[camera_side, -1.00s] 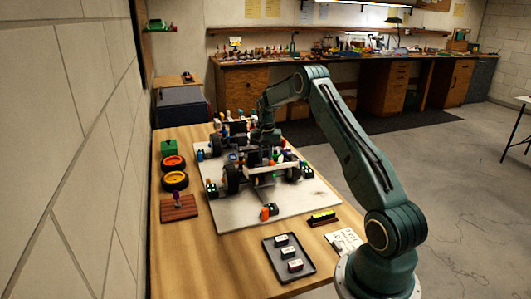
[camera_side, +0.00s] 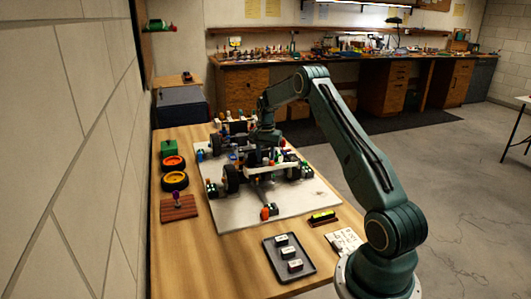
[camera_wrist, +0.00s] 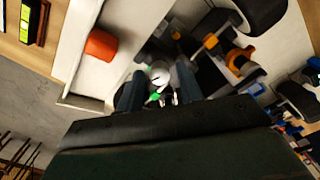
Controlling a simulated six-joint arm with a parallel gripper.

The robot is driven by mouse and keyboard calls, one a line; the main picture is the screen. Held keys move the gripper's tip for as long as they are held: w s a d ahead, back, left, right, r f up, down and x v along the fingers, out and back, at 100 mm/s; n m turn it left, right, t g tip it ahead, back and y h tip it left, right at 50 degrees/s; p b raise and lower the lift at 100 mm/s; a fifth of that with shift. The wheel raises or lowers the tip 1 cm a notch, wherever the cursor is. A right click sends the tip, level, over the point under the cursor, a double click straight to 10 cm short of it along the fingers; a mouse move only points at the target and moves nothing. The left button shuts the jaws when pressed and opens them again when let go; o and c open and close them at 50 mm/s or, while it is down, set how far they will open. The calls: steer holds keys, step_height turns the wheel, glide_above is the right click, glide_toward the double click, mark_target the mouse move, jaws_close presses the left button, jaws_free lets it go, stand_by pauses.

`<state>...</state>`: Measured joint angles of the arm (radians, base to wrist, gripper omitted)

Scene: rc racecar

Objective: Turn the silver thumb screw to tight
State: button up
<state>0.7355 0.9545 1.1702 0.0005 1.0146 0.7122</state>
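The silver thumb screw (camera_wrist: 160,76) shows as a small round pale head between my fingers in the wrist view. My gripper (camera_wrist: 159,84) has two dark fingers on either side of it, with a visible gap to each. How far the fingertips are above or around the head is not clear. In the side view my gripper (camera_side: 266,138) is over the far middle part of the RC car (camera_side: 262,172), where the screw is hidden. A small green piece (camera_wrist: 155,97) and thin silvery bits show close to my palm.
The car stands on a pale board (camera_side: 235,215) on the wooden table. A dark tray (camera_side: 290,262) with white blocks is at the front. An orange-red part (camera_wrist: 101,44) lies on the board. The board's near part is mostly clear.

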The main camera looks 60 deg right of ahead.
mark_target(266, 159)
steer(key=shift+o, duration=0.2)
steer(key=shift+r, duration=0.1)
step_height(266, 159, up, 14)
steer(key=shift+f, duration=0.2)
stand_by(0.6)
stand_by(0.4)
steer(key=n, duration=1.2)
steer(key=shift+f, duration=0.1)
step_height(266, 159, down, 14)
steer(key=shift+r, duration=0.15)
stand_by(0.6)
steer(key=shift+c, duration=0.4)
